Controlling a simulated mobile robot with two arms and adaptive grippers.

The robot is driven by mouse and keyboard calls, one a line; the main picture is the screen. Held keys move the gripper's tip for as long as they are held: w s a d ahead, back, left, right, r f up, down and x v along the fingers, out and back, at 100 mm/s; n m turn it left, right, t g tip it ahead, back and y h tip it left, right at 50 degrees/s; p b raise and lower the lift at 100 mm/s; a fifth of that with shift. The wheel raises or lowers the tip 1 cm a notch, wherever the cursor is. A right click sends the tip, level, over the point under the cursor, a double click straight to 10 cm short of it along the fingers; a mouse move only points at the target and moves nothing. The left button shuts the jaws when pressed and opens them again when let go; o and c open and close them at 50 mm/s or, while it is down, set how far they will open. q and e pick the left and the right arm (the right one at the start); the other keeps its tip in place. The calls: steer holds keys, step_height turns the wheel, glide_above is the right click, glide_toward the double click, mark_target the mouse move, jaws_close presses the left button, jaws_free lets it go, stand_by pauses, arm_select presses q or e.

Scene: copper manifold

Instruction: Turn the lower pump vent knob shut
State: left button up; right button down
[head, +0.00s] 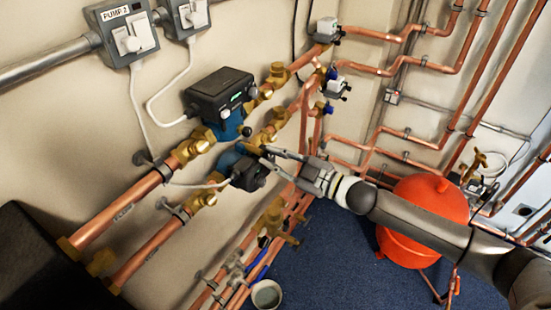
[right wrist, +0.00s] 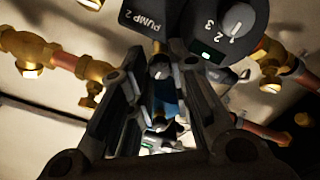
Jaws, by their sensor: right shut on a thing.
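The lower pump has a blue body (head: 229,158) and a black head (head: 250,174) in the head view. My right gripper (head: 268,151) reaches in from the right, with its fingertips at the upper right of that head. It is shut on the small vent knob, which the fingers mostly hide in the head view. In the right wrist view, the knob (right wrist: 160,72) shows small between the two fingers (right wrist: 160,80), below the pump head (right wrist: 185,22) marked PUMP 2, with its numbered dial (right wrist: 237,20). The knob's exact angle cannot be told. My left gripper is not in view.
The upper pump (head: 220,95) sits just above, with a black knob (head: 247,131) near the fingers. Brass valves (head: 273,222) and copper pipes (head: 125,212) surround the pumps. A red vessel (head: 415,225) stands below my right arm, and a bucket (head: 267,294) is on the blue floor.

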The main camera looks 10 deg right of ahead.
steer(key=shift+f, duration=0.15)
steer(key=c, duration=1.3)
jaws_free()
steer(key=v, duration=1.2)
